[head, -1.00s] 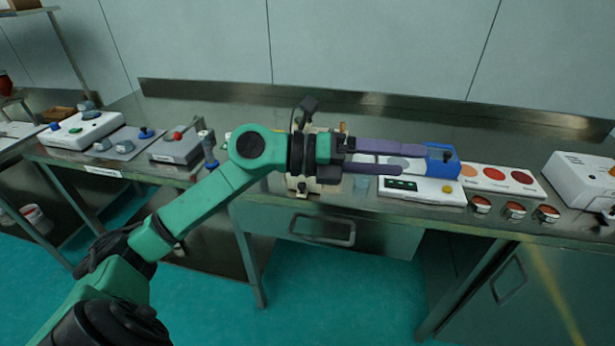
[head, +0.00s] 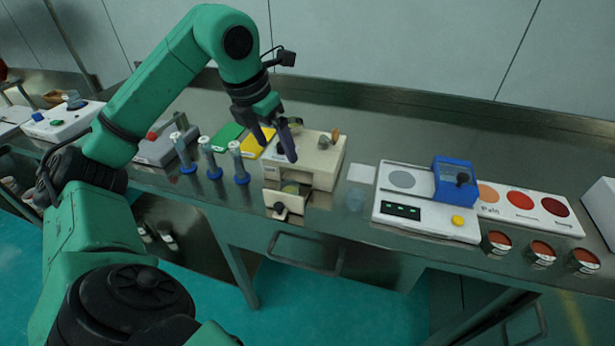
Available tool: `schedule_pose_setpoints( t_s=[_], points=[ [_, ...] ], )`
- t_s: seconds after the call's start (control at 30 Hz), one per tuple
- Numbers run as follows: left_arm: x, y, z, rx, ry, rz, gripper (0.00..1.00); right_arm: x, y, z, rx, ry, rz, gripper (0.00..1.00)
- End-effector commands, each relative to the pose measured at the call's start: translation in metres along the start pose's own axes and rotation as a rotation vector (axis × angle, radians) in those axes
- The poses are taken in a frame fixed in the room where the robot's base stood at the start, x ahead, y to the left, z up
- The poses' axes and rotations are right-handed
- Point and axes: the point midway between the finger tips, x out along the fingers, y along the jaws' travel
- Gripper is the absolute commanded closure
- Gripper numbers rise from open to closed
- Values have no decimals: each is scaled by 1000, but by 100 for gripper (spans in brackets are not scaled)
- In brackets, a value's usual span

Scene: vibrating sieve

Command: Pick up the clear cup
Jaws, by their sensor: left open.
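A small, faint, see-through bluish shape that looks like the clear cup (head: 355,199) stands on the steel bench, between the beige machine and the white device. It is hard to make out. My left gripper (head: 277,148) points down over the left part of the beige machine (head: 318,160), to the left of the cup and apart from it. Its purple fingers are open with nothing between them. My right gripper is out of the picture.
A white device with a blue block (head: 428,202) stands right of the cup. Several sample tins (head: 497,242) line the front edge near a color card (head: 525,208). Several blue-based tubes (head: 209,158) stand left of the machine. A white square (head: 361,173) lies behind the cup.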

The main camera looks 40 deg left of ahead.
Motion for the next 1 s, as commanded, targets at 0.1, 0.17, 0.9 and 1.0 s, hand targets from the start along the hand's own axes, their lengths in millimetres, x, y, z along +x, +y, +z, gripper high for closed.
schedule_pose_setpoints(
  t_s=[0.1, 0.17, 0.9, 1.0],
  points=[
    [27, 0, -3, 1, 7, -1, 9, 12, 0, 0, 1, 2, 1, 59],
    [43, 0, -3, 1, 7, -1, 9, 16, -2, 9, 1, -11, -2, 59],
    [144, 2, 3, 2, 0, -2, 9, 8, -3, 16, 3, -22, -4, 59],
    [143, 2, 3, 2, 0, -2, 29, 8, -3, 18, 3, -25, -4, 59]
  ],
)
